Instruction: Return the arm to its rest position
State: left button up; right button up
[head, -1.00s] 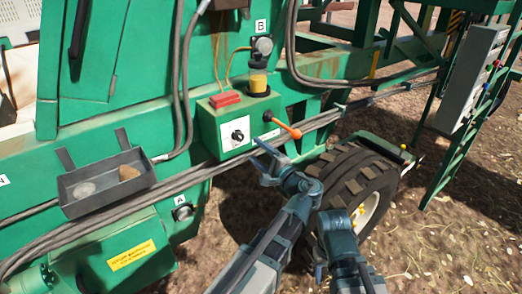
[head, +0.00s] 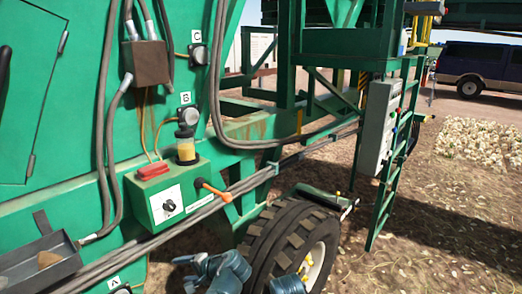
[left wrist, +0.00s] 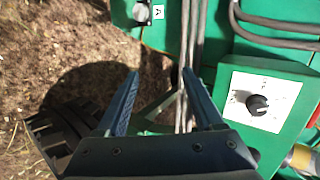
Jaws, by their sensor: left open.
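My left gripper (head: 184,271) is at the bottom edge of the head view, in front of the green machine and left of the tyre. It is partly cut off by the frame. In the left wrist view its two dark blue fingers (left wrist: 160,74) are spread apart, with nothing between them. Ground, shadow and machine frame show beyond the fingertips. A small part of my right arm (head: 287,285) shows at the bottom edge; its fingers are not visible.
The green control box (head: 160,208) has a black knob (head: 168,205) and an orange lever (head: 213,192). The knob also shows in the left wrist view (left wrist: 257,104). A grey tray (head: 38,268) hangs at left. The tyre (head: 285,238) stands close to my arms. Open ground lies at right.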

pick_arm(q)
jog(key=s+d+f+n+g+h, duration=0.1)
jog(key=s+f+n+g+h, duration=0.1)
jog(key=s+f+h, duration=0.3)
jog(key=s+d+f+g+h, duration=0.1)
jog(key=s+d+f+g, duration=0.1)
jog(key=s+d, duration=0.3)
jog(key=s+d+f+g+h+p, duration=0.1)
jog(key=s+d, duration=0.4)
jog(key=d, duration=0.8)
jog(key=shift+f+g+h, duration=0.4)
jog(key=shift+f+h, duration=0.1)
jog(key=shift+h, duration=0.3)
